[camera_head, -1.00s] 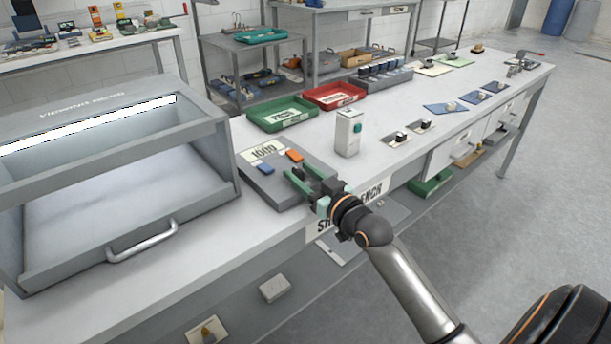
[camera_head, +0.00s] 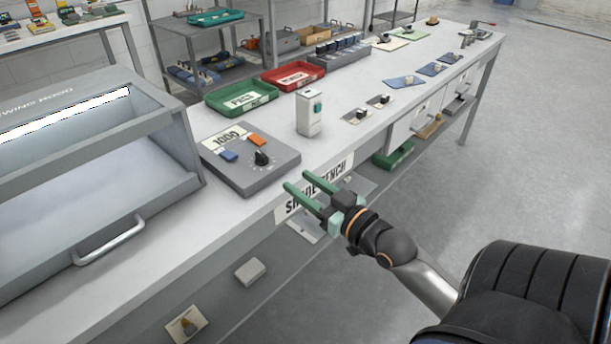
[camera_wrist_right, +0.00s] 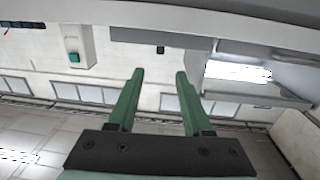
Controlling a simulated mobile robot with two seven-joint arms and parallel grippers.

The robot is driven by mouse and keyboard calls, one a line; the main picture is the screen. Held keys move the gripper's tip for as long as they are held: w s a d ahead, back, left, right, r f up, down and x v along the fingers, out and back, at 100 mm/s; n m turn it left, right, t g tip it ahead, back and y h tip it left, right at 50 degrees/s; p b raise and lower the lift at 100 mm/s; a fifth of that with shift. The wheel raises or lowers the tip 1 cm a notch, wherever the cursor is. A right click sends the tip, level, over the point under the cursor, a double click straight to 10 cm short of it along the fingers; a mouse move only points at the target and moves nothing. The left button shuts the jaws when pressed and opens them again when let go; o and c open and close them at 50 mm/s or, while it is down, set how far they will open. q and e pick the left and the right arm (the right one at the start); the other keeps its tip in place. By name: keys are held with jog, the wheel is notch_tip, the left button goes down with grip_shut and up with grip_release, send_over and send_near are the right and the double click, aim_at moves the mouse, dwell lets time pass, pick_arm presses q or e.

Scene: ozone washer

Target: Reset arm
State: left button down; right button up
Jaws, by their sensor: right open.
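My right gripper (camera_head: 297,181) has two green fingers spread apart with nothing between them. It is in front of the bench's front edge, near the sign on that edge, apart from the grey control box (camera_head: 235,179). The box carries a blue button (camera_head: 228,156), an orange button (camera_head: 257,140) and a black knob (camera_head: 262,158). In the right wrist view the open fingers (camera_wrist_right: 160,74) show empty. My left gripper is not in view.
A grey hood (camera_head: 140,128) with a front handle (camera_head: 110,242) stands at the left. A white dispenser-like box (camera_head: 309,113), a green tray (camera_head: 241,98) and a red tray (camera_head: 298,76) sit on the bench (camera_head: 350,100). Open floor lies to the right.

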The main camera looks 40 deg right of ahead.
jog(key=shift+s, duration=0.25)
dwell(0.4)
jog(key=s+a+f+n+g+y, duration=0.1)
jog(key=s+a+f+g, duration=0.45)
jog(key=a+f, duration=0.65)
jog(key=s+a+f+n+g+y, duration=0.15)
jog(key=s+a+f+g, duration=0.25)
jog(key=s+a+f, duration=0.65)
pick_arm(q)
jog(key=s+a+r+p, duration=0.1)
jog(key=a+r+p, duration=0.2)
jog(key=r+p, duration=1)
jog(key=p, duration=0.5)
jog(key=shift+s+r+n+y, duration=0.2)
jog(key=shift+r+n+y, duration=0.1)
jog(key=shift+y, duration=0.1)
pick_arm(e)
jog(key=w+d+r, duration=0.2)
jog(key=d+r, duration=0.2)
jog(key=r, duration=0.7)
jog(key=shift+w+d+m+t+h, duration=0.35)
jog(key=shift+d+m+t, duration=0.05)
jog(key=shift+m+t, duration=0.05)
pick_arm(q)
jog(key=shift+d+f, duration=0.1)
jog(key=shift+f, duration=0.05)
pick_arm(e)
jog(key=shift+f, duration=0.1)
